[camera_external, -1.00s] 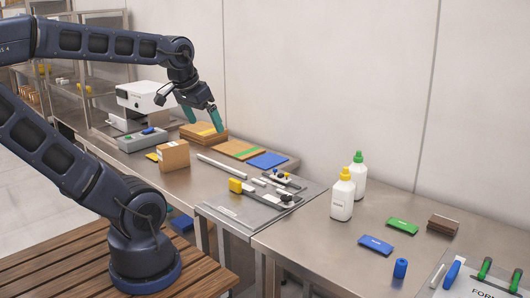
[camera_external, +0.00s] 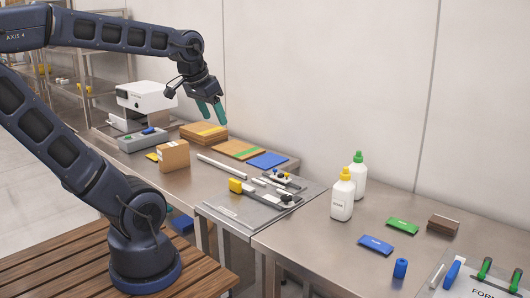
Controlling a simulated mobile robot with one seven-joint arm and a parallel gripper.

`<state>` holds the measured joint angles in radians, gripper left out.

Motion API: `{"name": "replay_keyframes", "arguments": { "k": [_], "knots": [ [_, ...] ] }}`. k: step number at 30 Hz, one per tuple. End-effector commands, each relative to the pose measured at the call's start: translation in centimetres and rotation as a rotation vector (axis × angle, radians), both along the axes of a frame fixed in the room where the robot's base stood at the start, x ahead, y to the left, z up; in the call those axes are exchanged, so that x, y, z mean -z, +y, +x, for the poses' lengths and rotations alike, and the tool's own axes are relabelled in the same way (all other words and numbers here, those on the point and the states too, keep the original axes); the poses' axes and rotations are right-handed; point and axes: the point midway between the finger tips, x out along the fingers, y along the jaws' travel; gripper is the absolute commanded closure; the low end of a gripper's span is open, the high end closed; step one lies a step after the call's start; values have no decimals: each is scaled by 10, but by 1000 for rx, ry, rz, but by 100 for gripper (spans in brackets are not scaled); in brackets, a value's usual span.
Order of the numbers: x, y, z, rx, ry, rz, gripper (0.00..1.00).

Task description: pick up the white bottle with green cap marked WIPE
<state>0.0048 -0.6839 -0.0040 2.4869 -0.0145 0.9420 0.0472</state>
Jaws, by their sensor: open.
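The white bottle with a green cap (camera_external: 359,178) stands upright on the steel bench, close to the back wall. A second white bottle with a yellow cap (camera_external: 342,200) stands in front of it and hides part of its left side. The label on the green-capped bottle cannot be read here. My gripper (camera_external: 211,112), with two green fingers pointing down, is open and empty. It hangs above the back left of the bench, near the brown boards, well to the left of both bottles.
A metal fixture plate (camera_external: 230,212) with a yellow-knobbed tool lies left of the bottles. A green block (camera_external: 402,226), a blue block (camera_external: 376,245), a brown block (camera_external: 443,225) and a blue cylinder (camera_external: 400,268) lie to the right. A cardboard box (camera_external: 173,156) stands at left.

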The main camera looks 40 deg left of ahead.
Motion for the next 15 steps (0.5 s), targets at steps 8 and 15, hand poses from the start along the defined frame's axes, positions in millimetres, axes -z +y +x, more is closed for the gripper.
{"name": "replay_keyframes", "arguments": {
  "k": [8,15],
  "knots": [
    [-19,-17,78,120,13,14,41],
    [-24,-34,148,224,19,20,41]
  ]
}}
